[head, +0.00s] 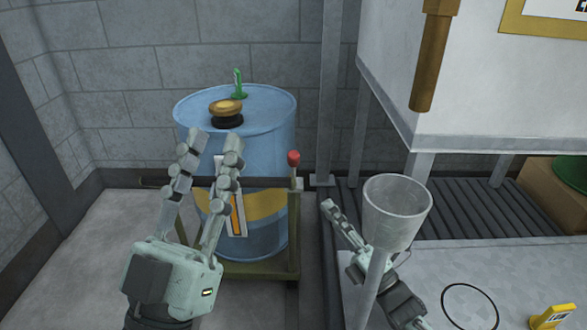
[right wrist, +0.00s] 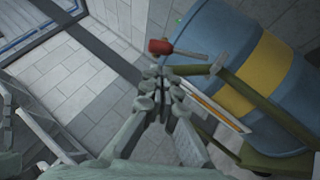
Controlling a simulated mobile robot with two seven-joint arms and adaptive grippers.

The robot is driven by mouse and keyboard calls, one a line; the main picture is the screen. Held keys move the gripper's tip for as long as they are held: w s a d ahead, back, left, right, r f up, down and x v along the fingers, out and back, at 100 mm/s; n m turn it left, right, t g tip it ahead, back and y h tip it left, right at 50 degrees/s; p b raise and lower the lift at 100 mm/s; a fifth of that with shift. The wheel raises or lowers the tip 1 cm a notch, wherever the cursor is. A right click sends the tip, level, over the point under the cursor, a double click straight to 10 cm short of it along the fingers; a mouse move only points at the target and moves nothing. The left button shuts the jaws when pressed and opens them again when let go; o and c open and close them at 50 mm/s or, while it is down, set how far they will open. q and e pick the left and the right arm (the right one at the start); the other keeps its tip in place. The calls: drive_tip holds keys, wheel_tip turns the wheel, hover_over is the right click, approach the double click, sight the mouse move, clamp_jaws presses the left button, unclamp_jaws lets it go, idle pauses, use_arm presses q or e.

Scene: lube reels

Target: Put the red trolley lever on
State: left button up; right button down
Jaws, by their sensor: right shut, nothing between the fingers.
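The red trolley lever (head: 293,158) is at the top right corner of the trolley frame (head: 293,240), its red knob up on a short grey stem. In the right wrist view the red knob (right wrist: 160,46) is just beyond my right fingertips, with a gap between. My right gripper (head: 327,205) is shut and empty, to the right of and below the lever in the head view; it also shows in the right wrist view (right wrist: 160,78). My left gripper (head: 214,141) is open, its fingers raised in front of the blue drum (head: 265,125).
The drum carries a brass-coloured cap (head: 226,107) and a green fitting (head: 238,84). A translucent funnel (head: 397,210) stands close to my right arm. A white tank (head: 470,90) and a roller rack (head: 460,210) fill the right. Open floor (head: 105,230) lies left.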

sight(297, 164)
drive_tip(key=shift+w+a, duration=0.1)
idle(0.3)
use_arm(q)
drive_tip(key=shift+s+a+r+t+b, duration=0.3)
drive_tip(key=shift+t, duration=0.1)
use_arm(e)
drive_tip(key=x, duration=1)
